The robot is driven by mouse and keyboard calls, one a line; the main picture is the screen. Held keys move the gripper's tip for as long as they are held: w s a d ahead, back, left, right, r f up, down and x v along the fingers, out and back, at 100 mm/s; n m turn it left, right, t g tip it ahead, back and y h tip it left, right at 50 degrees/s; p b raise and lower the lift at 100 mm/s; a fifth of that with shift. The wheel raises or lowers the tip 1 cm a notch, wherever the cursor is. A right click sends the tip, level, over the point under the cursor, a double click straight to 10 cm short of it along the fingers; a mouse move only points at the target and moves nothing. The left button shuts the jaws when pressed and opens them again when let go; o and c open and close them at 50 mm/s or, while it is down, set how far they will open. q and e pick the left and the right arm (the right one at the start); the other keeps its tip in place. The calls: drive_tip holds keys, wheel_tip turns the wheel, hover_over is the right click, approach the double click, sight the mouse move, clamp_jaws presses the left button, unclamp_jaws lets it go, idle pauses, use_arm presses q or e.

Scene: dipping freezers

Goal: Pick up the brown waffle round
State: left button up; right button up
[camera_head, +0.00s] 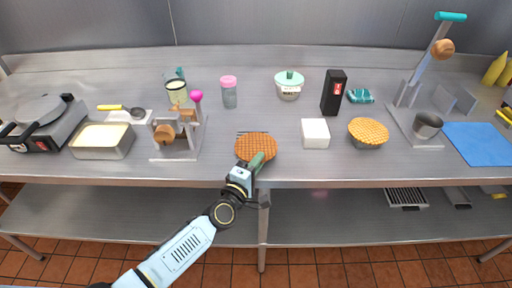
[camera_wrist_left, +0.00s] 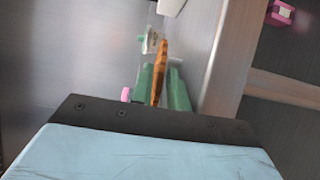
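The brown waffle round (camera_head: 254,144) is near the front edge of the counter, at the middle of the head view. My left gripper (camera_head: 258,161) reaches it from the front, and its green fingers overlap the round's lower right part. In the left wrist view, the waffle round (camera_wrist_left: 160,68) shows edge-on between the two green fingers (camera_wrist_left: 162,88), which close on its two faces. I cannot tell whether it touches the counter. Another waffle round (camera_head: 368,130) lies on a grey bowl to the right. My right gripper is not in view.
A white block (camera_head: 315,133) stands just right of the held round. A wooden-handled press stand (camera_head: 178,136) and a tub (camera_head: 101,140) are to the left. A pink-lidded jar (camera_head: 229,92), a lidded pot (camera_head: 289,85) and a black box (camera_head: 333,92) stand behind.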

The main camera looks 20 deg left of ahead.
use_arm(q)
drive_tip(key=shift+c, duration=0.3)
clamp_jaws()
wheel_tip(320, 180, up, 10)
drive_tip(key=p, duration=0.7)
drive_tip(key=s+a+r+n+y+b, duration=0.2)
drive_tip(key=s+a+b, duration=0.3)
drive_tip(key=s+b, duration=0.3)
drive_tip(key=s+y, duration=0.1)
drive_tip(key=s, duration=0.2)
drive_tip(key=shift+s+a+y, duration=0.15)
drive_tip(key=shift+s+y, duration=0.2)
drive_tip(key=shift+y, duration=0.05)
